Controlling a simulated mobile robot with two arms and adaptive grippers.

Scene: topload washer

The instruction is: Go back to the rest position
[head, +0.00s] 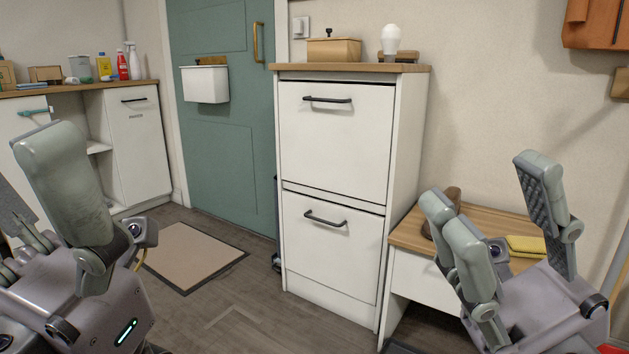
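My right gripper (492,192) is at the lower right, fingers pointing up. Its fingers are spread wide apart with nothing between them, in front of a small wooden-topped bench (484,217). My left gripper (32,172) is at the lower left, partly cut off by the picture's edge. One large finger stands upright, and another shows apart from it at the left edge. I see nothing held in it. No washer shows in this view.
A tall white two-drawer cabinet (335,145) stands in the middle, between my grippers. A green door (222,135) with a floor mat (192,255) is behind. A white counter unit (138,150) is at the left. A yellow cloth (525,246) lies on the bench. Floor is clear before the cabinet.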

